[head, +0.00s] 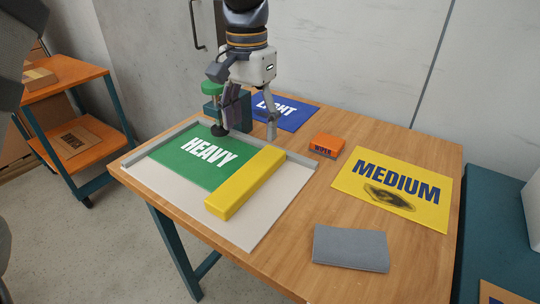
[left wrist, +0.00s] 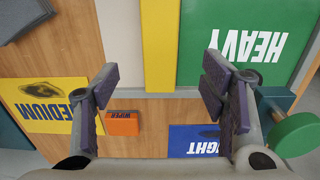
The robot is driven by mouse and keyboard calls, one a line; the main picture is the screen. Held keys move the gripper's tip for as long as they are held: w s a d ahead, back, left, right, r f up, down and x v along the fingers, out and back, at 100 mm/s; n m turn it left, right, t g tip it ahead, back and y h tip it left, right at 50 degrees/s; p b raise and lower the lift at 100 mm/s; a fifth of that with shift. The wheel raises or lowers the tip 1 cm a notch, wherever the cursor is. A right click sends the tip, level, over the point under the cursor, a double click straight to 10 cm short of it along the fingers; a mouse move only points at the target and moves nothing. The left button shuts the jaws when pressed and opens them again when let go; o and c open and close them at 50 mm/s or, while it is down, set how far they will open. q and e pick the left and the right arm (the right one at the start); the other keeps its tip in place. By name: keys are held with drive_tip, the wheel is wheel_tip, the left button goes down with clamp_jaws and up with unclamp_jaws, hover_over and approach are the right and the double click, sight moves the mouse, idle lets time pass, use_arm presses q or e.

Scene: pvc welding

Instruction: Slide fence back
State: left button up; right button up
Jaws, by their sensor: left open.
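The fence appears to be the long yellow bar (head: 245,183), lying across the pale board (head: 275,210) along the right edge of the green HEAVY sheet (head: 195,158). Its far end is near the grey rail at the back of the board. My left gripper (head: 245,130) is open and empty above the back rail, just beyond the bar's far end. In the left wrist view the yellow bar (left wrist: 160,45) runs up the middle, between and ahead of the two spread fingers (left wrist: 160,88). I see no contact with the bar. My right gripper is not in view.
A teal block with a green knob (head: 213,88) stands behind my left gripper. The blue LIGHT sheet (head: 285,112), orange wiper block (head: 326,145), yellow MEDIUM sheet (head: 395,187) and grey cloth (head: 350,248) lie on the wooden table. An orange cart (head: 75,75) stands left.

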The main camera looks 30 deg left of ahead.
sight(252, 170)
use_arm(q)
drive_tip(key=f, duration=1)
drive_tip(key=shift+s+f+b, duration=0.35)
drive_tip(key=shift+f, duration=0.05)
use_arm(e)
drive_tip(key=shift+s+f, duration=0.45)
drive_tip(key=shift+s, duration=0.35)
